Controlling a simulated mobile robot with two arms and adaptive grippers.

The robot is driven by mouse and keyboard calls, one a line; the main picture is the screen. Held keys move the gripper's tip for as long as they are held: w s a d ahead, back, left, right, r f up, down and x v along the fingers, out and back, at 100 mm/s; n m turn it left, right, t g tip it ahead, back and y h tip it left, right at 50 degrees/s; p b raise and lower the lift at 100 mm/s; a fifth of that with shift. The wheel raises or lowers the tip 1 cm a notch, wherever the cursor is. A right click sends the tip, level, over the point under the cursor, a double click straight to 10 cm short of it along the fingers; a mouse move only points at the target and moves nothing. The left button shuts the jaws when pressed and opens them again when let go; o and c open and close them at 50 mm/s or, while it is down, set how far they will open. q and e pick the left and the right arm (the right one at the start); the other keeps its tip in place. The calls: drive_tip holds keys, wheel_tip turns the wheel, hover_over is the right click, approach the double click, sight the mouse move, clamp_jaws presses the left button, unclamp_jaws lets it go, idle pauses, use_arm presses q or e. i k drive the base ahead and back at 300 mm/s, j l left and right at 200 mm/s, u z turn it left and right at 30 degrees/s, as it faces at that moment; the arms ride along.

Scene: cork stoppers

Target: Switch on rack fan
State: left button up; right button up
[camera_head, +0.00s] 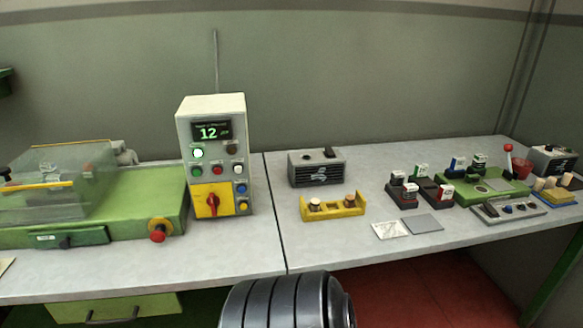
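A dark grey box with a slatted front and a pale fan-like emblem (318,170), which looks like the rack fan, stands on the bench right of the panel seam. Small dark parts sit on its top, one of them a raised switch-like piece (329,152); its position is too small to tell. Neither of my grippers is in view.
A control box (212,155) with a lit "12" display, buttons and a red rotary switch stands to the left, beside a green machine (140,205) with a clear cover. Small dark-and-white blocks, a green fixture and another box (552,160) stand to the right.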

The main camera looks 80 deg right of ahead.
sight(330, 152)
drive_tip(key=z, duration=3.45)
